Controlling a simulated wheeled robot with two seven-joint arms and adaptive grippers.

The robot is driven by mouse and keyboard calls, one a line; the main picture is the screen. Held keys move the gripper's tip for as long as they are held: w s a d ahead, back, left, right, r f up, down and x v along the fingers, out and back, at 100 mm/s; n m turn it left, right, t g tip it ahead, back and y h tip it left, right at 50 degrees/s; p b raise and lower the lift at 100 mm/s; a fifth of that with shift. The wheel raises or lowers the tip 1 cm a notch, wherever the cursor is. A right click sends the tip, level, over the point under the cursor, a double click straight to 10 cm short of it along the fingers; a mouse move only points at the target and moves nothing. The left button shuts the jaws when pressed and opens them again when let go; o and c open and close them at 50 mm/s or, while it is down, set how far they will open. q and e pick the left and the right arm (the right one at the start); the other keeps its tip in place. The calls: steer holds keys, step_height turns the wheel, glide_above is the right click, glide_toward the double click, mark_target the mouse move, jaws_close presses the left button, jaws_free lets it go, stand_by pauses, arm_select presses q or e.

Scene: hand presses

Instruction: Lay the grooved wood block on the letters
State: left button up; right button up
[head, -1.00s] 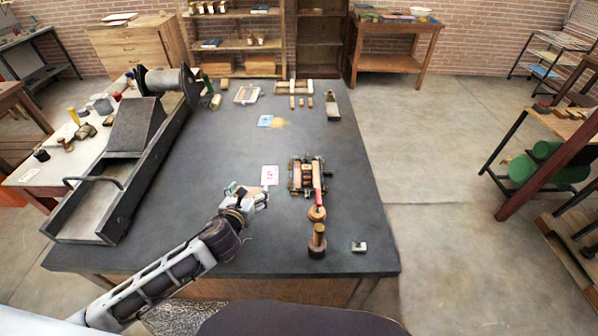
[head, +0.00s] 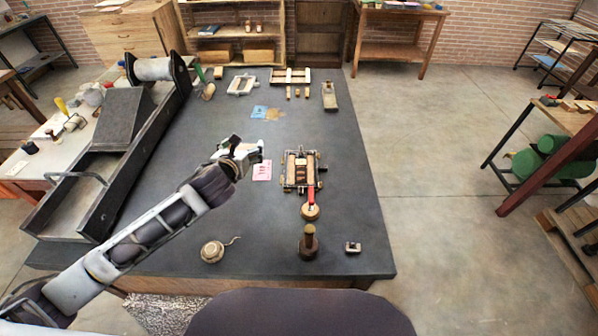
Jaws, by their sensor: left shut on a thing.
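My left gripper (head: 252,152) is above the table left of the small hand press, just above and beside a pink-and-white card (head: 262,170). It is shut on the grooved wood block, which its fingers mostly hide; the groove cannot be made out. The small hand press (head: 301,171) stands at the middle right of the table, with tan and dark parts in its bed. Letters are too small to pick out there. A red-handled round tool (head: 310,210) lies at the near end of the press. My right gripper is not in view.
A dark stamp-like tool (head: 308,243), a small metal piece (head: 352,247) and a round tan object with a cord (head: 212,251) are near the front edge. A long, dark press (head: 115,150) fills the left side.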

arm_select(q)
steer(key=shift+w+d+r+m+h, duration=1.6)
steer(key=shift+w+d+r, duration=1.95)
steer(key=shift+d+r, duration=0.85)
steer(key=s+d+f+m+g+h, duration=0.1)
steer(key=d+f+m+g+h, duration=0.2)
steer(key=d+f+m+h, duration=0.2)
steer(key=shift+d+f+g+b, duration=0.4)
steer(key=shift+d+f, duration=1.25)
steer(key=shift+f, duration=1.15)
steer(key=shift+s, duration=0.1)
steer(key=shift+f, duration=2.9)
